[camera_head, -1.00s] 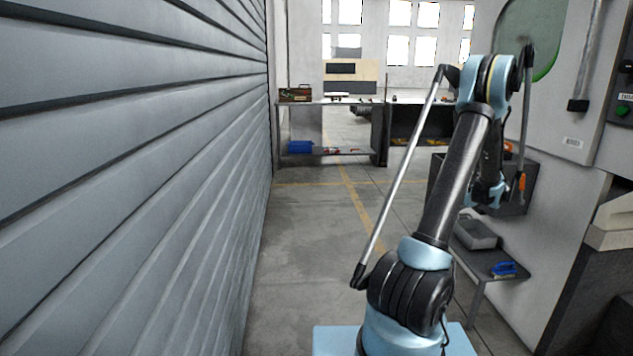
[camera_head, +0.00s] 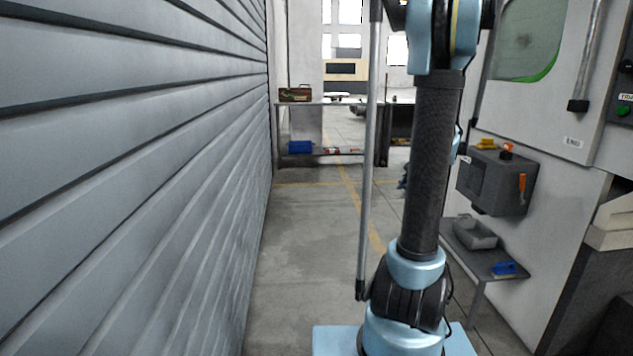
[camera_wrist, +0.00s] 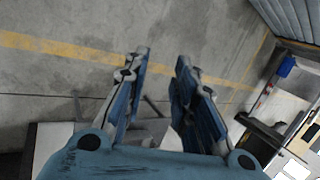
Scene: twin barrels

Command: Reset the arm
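My arm stands nearly upright in the head view, and its end hides behind or beyond the upper links, so the gripper is not clear there. In the wrist view my gripper (camera_wrist: 162,75) shows two blue and grey fingers with a clear gap between the tips. The gripper is open, and nothing is between the fingers. It faces the grey concrete floor with its yellow line (camera_wrist: 60,48).
A ribbed shutter wall (camera_head: 140,170) runs along the left. A machine (camera_head: 560,110) with a grey box (camera_head: 497,182) stands on the right, above a low table (camera_head: 505,262) with a grey tray (camera_head: 475,234) and a blue item (camera_head: 504,268). A workbench (camera_head: 325,103) is at the back. The middle aisle is clear.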

